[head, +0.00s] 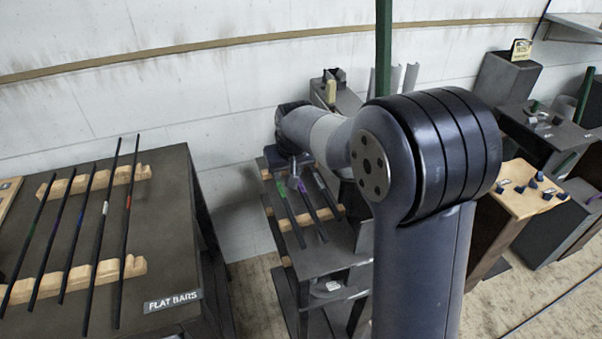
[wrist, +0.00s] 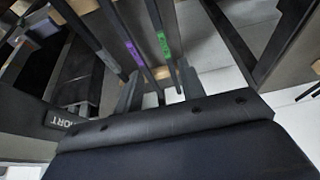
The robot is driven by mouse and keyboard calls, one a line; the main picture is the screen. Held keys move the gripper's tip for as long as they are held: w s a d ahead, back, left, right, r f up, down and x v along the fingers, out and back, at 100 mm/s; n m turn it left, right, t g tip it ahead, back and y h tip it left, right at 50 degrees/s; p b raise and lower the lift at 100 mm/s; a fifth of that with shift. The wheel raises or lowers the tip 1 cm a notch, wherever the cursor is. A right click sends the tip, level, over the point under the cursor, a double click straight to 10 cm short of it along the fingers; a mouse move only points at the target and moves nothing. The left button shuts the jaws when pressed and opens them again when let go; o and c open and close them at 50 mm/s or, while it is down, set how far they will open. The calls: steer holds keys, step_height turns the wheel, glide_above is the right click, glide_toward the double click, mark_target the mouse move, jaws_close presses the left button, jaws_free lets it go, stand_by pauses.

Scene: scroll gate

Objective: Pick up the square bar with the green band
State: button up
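A dark bar with a green band (head: 281,188) lies with other bars on wooden rests on the small middle stand. It also shows in the wrist view (wrist: 163,45), running down towards my fingers. Its cross-section is too small to judge. My gripper (wrist: 160,92) is open, its two fingers apart. The near ends of the green-banded bar and the purple-banded bar (wrist: 135,53) appear between the fingers in the picture. I cannot tell their depth or any contact. In the head view my gripper (head: 288,165) is over the far end of the stand, partly hidden by my wrist.
The purple-banded bar (head: 301,187) and a grey-banded bar (head: 318,180) lie close to the right. A table labelled FLAT BARS (head: 172,300) at left holds several banded bars, one green-banded (head: 31,231). A wooden-topped stand (head: 522,203) stands at right. The wall is close behind.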

glide_toward(281, 189)
steer(key=shift+w+d+f, duration=0.1)
steer(key=shift+f, duration=0.45)
steer(key=shift+w+d+f, duration=0.15)
steer(key=shift+f, duration=0.45)
steer(key=shift+a+p+x, duration=0.15)
steer(key=shift+p+x, duration=0.1)
steer(key=shift+x, duration=1.1)
steer(key=shift+a+p+x, duration=0.2)
steer(key=shift+x, duration=1.15)
steer(key=shift+c, duration=0.2)
jaws_close()
steer(key=shift+r, duration=0.1)
